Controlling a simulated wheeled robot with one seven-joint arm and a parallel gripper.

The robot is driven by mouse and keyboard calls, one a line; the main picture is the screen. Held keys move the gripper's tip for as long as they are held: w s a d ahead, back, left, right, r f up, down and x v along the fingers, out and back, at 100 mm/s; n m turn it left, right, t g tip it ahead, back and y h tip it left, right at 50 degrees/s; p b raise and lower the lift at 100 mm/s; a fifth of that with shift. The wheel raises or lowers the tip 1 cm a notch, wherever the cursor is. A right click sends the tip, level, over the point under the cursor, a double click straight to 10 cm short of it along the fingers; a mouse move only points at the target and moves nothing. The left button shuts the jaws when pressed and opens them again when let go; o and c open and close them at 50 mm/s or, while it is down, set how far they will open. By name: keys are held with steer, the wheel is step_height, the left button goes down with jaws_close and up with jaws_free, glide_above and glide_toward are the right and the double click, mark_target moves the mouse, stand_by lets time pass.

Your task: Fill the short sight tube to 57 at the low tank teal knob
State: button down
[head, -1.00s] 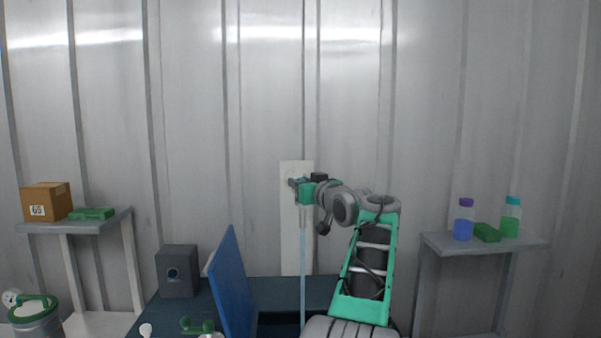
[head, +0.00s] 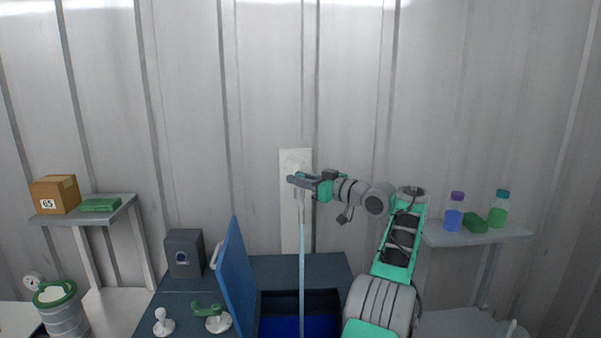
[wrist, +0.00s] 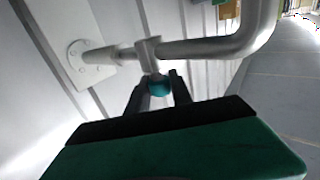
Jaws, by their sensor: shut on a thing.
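My gripper (head: 294,180) is shut at a tap on the far wall. In the wrist view its two dark fingers (wrist: 159,88) stand on either side of the round teal knob (wrist: 158,85), which hangs below a collar on the grey tap pipe (wrist: 205,49). The pipe comes from a pale wall plate (head: 296,235) and bends down. A thin light-blue stream (head: 302,275) falls from the spout into an open dark tank (head: 275,295) with deep blue inside. I cannot make out a sight tube or its scale.
A blue panel (head: 237,285) stands upright left of the tank opening. A grey box (head: 184,253), a green handle (head: 207,309) and a white knob (head: 163,322) are on the dark top. Shelves hold a carton (head: 54,195) at left and bottles (head: 453,212) at right.

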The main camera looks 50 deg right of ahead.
steer(key=shift+r+n+y+p, duration=0.2)
steer(key=shift+n+y+p, duration=0.15)
steer(key=shift+p, duration=0.2)
stand_by(0.4)
steer(key=c, duration=1.3)
jaws_free()
steer(key=shift+w+a, duration=0.1)
steer(key=shift+w, duration=0.05)
steer(key=shift+o, duration=0.9)
steer(key=shift+f, duration=0.15)
